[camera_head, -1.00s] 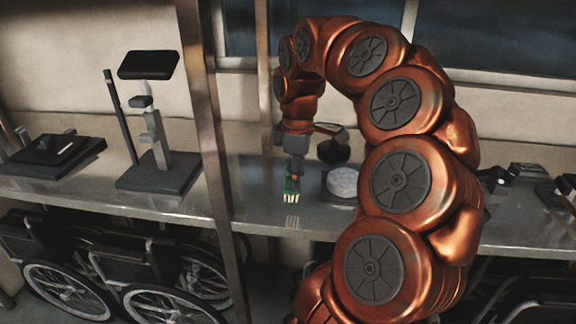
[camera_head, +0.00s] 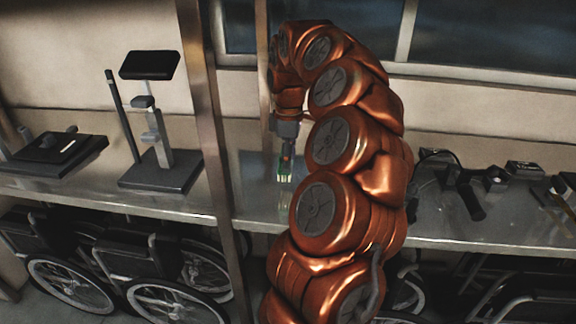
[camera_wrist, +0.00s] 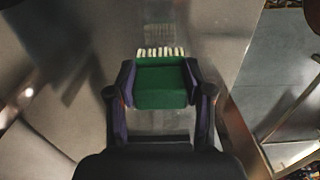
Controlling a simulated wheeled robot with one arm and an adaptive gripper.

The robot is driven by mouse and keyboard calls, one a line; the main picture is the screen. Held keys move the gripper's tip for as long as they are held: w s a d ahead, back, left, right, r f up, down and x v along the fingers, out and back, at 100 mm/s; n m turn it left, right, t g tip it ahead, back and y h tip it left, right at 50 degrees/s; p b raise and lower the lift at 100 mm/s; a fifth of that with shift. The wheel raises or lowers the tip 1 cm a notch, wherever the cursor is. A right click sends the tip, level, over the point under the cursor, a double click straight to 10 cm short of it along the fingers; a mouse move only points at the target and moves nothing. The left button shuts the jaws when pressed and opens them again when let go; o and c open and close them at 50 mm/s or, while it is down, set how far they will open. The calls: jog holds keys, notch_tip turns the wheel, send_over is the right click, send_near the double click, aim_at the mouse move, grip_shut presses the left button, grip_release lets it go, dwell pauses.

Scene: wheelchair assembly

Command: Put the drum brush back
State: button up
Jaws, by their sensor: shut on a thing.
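The drum brush (camera_wrist: 160,82) is a green block with a row of pale bristles. In the wrist view it sits between the two fingers of my gripper (camera_wrist: 160,98), which is shut on it. In the head view the brush (camera_head: 284,168) shows as a small green piece below my gripper (camera_head: 286,155), above the shelf's metal surface. A gap to the shelf seems to remain, but its height is hard to tell. My arm hides the shelf just right of the brush.
A metal post (camera_head: 207,130) stands left of my gripper. Beyond it are a stand with a dark screen (camera_head: 150,65) and a flat dark device (camera_head: 60,150). Dark tools (camera_head: 470,190) lie on the shelf at right. Wheelchairs (camera_head: 150,275) stand below.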

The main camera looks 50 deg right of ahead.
jog(key=shift+w+d, duration=0.15)
jog(key=shift+w, duration=0.05)
jog(key=shift+f, duration=0.2)
jog(key=shift+f+p, duration=0.65)
jog(key=shift+f, duration=0.75)
jog(key=shift+f+b, duration=0.3)
jog(key=shift+f, duration=0.1)
jog(key=o, duration=1.1)
jog(key=shift+d+r+b, duration=0.1)
jog(key=shift+r+b, duration=0.65)
jog(key=shift+r, duration=3.4)
